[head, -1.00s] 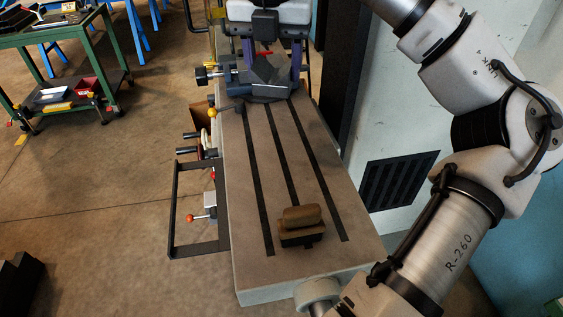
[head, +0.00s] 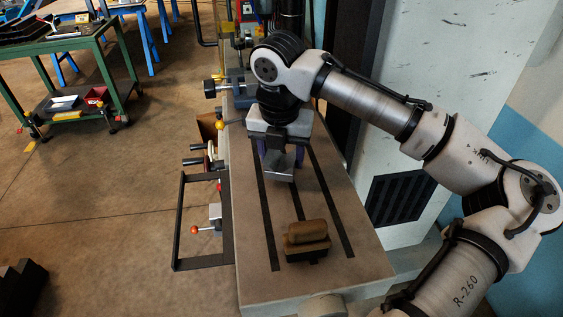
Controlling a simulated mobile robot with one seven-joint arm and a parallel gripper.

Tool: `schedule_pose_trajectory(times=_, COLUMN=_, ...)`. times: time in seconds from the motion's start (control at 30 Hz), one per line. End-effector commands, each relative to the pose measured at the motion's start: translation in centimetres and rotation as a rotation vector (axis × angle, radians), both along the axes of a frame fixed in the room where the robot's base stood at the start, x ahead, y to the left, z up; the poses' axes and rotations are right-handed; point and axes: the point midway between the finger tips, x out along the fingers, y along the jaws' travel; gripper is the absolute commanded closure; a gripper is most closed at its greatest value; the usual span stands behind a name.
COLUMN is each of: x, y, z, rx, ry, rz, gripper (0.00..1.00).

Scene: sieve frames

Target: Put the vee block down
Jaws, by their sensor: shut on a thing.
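My gripper (head: 279,158) is over the slotted machine table (head: 255,285), beyond its middle, pointing down. Its purple fingers are shut on a grey block, the vee block (head: 279,164). The block shows between and below the fingers. Its upper part is hidden by the gripper. I cannot tell whether its underside touches the table or hangs just above it.
A brown, rounded thing on a dark base (head: 307,237) stands on the near part of the table. A dark vise (head: 236,90) at the far end is mostly hidden by my arm. Bare slotted surface lies between block and brown thing.

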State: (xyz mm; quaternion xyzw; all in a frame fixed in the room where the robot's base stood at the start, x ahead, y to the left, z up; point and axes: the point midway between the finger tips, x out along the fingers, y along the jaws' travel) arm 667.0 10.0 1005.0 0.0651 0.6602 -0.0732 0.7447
Motion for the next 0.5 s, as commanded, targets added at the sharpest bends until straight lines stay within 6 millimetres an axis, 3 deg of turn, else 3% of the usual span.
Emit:
schedule_pose_trajectory(times=0.2, x=0.0, y=0.0, z=-2.4, rx=0.0, ry=-0.001, rz=0.0, gripper=1.0)
schedule_pose_trajectory(times=0.5, x=0.0, y=0.0, z=-2.6, rx=0.001, ry=-0.002, rz=0.0, gripper=1.0)
